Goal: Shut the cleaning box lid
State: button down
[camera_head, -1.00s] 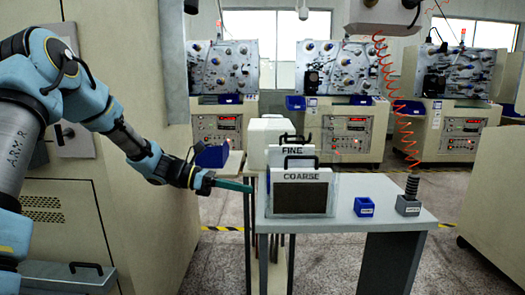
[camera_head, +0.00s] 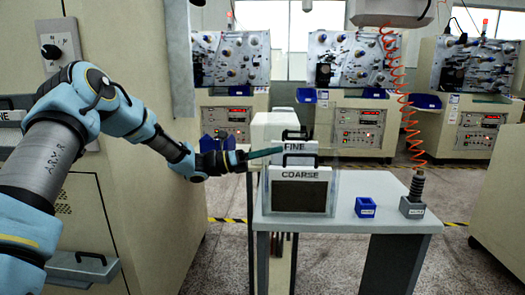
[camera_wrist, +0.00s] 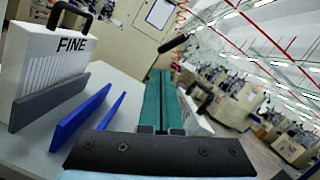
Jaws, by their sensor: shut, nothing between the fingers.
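My gripper (camera_head: 276,152) has green fingers pressed together and empty. In the head view its tips are beside the upper left of the FINE panel (camera_head: 308,146), above the table. The wrist view shows the closed fingers (camera_wrist: 159,100) pointing between a FINE panel (camera_wrist: 52,62) on the left and another white panel with a black handle (camera_wrist: 196,106) on the right. A pale box (camera_head: 273,124) stands behind the panels on the table; it may be the cleaning box. I cannot make out its lid or whether that is open.
The COARSE panel (camera_head: 301,175) stands in front on the grey table (camera_head: 345,222). A small blue bin (camera_head: 366,208) and a grey holder with a dark spindle (camera_head: 413,207) are to its right. An orange coiled hose (camera_head: 402,100) hangs above. A large beige cabinet (camera_head: 105,205) is at left.

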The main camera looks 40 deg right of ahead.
aim_at(300, 128)
jog(key=shift+p+x, duration=0.45)
jog(key=shift+x, duration=1.75)
